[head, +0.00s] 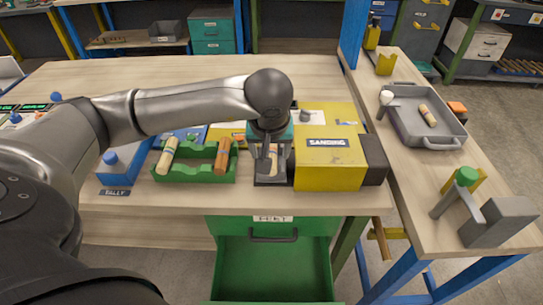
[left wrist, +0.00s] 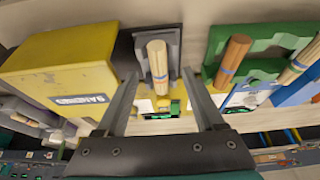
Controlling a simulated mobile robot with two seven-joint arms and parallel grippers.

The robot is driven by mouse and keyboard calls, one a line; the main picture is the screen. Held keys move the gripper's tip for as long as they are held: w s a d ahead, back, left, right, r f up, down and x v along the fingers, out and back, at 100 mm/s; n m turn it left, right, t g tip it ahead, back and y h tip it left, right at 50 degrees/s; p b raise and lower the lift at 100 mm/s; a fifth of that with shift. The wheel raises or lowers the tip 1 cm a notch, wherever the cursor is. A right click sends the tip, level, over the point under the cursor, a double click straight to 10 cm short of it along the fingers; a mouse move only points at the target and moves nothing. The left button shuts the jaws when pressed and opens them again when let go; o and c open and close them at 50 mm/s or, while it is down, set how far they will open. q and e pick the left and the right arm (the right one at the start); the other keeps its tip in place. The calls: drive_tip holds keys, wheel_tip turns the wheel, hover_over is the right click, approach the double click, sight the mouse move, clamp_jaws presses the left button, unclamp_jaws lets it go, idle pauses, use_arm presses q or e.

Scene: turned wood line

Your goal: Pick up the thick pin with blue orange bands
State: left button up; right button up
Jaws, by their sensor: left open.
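A light wood pin (left wrist: 157,62) stands in a dark grey holder (left wrist: 172,40), between and ahead of my left gripper's fingers in the left wrist view; a band shows low on it, its colours unclear. My left gripper (head: 268,165) is open over this holder (head: 272,181) and partly hides the pin in the head view. In the left wrist view the open fingers (left wrist: 160,76) have a gap on each side of the pin. A green rack (head: 195,177) holds a light pin (head: 168,155) and a brown pin (head: 222,155); the brown one (left wrist: 232,60) shows a blue band. My right gripper is not in view.
A yellow SANDING box (head: 330,172) stands close right of the holder. A blue box (head: 122,165) is left of the rack. A grey tray (head: 455,130) with a light pin (head: 428,115) lies on the right bench. A green drawer (head: 272,270) is open below the table edge.

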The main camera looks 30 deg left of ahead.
sight(271, 156)
use_arm(q)
drive_tip(key=shift+w+b+x, duration=0.15)
drive_tip(key=shift+x, duration=1.2)
drive_tip(key=shift+w+b+x, duration=0.15)
drive_tip(key=shift+x, duration=1.2)
drive_tip(key=shift+r, duration=0.2)
drive_tip(key=shift+c, duration=0.2)
clamp_jaws()
